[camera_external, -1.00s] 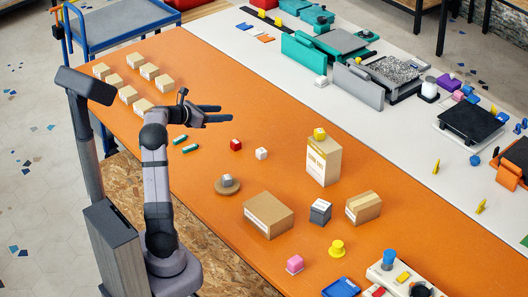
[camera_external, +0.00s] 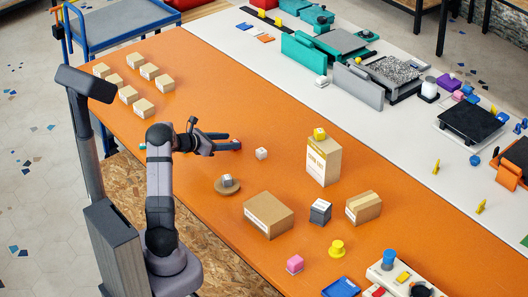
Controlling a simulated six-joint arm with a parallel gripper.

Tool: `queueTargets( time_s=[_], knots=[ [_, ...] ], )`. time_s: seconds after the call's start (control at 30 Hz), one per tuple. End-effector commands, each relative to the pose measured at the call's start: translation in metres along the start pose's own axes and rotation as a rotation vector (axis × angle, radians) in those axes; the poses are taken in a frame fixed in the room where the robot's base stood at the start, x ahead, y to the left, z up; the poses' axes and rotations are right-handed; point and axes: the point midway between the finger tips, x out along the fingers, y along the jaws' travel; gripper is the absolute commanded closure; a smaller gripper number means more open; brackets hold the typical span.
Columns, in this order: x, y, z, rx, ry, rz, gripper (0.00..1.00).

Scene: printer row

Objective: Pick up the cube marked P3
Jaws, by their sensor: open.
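Several small cubes stand on the orange table (camera_external: 200,80); the mark P3 cannot be read on any of them at this size. A red cube (camera_external: 236,142) shows partly at the tips of my gripper (camera_external: 231,145), which is open and low over the table. I cannot tell whether the fingers touch or surround it. A white cube (camera_external: 261,153) stands just right of the fingertips. A pale grey cube (camera_external: 227,180) sits on a round wooden disc (camera_external: 218,189). A pink cube (camera_external: 295,264) stands near the front edge. A yellow cube (camera_external: 319,133) sits on a tall carton (camera_external: 322,163).
Brown boxes (camera_external: 268,215) (camera_external: 363,207), a dark grey block (camera_external: 320,212) and a yellow knob-shaped piece (camera_external: 337,248) stand to the right. Several small cartons (camera_external: 144,108) are at the far left. A blue tray (camera_external: 341,287) lies at the front.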

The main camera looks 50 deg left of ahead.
Motion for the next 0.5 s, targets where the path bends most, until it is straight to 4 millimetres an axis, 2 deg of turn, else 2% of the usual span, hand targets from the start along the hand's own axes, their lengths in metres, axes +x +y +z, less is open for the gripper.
queueTargets(
  time_s=[0.17, 0.5],
  knots=[
    [0.005, 0.0, 0.0, 0.0, 0.0, 0.0, 0.53],
    [0.045, 0.001, -0.003, 0.001, 0.001, -0.001, 0.53]
  ],
)
